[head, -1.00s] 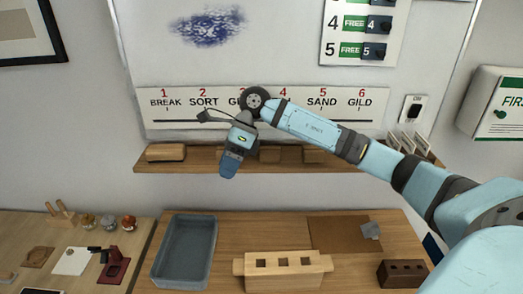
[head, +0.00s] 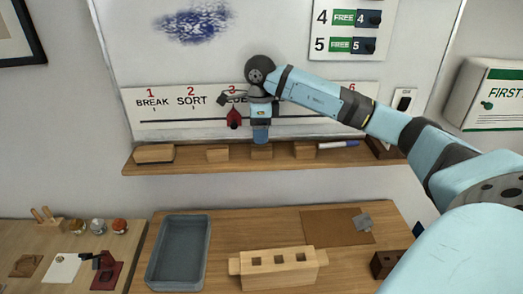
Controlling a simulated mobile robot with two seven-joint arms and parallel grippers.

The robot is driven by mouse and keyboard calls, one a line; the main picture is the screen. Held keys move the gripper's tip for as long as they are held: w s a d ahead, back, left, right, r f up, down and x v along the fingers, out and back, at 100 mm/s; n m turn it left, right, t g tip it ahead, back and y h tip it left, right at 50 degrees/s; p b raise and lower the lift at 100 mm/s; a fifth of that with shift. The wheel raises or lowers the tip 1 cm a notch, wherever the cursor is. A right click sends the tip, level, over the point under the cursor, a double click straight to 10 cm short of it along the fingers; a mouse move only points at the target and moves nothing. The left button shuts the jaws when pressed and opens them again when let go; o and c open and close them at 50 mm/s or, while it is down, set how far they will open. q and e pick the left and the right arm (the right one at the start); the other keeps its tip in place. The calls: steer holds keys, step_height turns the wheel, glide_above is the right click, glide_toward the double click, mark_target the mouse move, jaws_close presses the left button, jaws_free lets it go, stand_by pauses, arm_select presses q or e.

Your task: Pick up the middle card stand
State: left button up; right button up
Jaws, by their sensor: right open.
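Small wooden blocks that look like the card stands sit in a row on the wall ledge (head: 200,165): a left one (head: 217,154), a middle one (head: 262,153) and a right one (head: 305,150). My right gripper (head: 260,138) is open and points down just above the middle stand in the picture. Its fingers overlap the stand's top edge. I cannot tell whether they touch it. My left gripper is not in view.
A red pointer (head: 234,118) hangs on the board strip. Below, a table holds a grey tray (head: 152,262) and a slotted wooden block (head: 279,273).

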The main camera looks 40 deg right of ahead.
mark_target(260, 146)
step_height(260, 146, down, 6)
steer(key=shift+r+p, duration=0.25)
steer(key=shift+p, duration=0.3)
steer(key=c, duration=0.7)
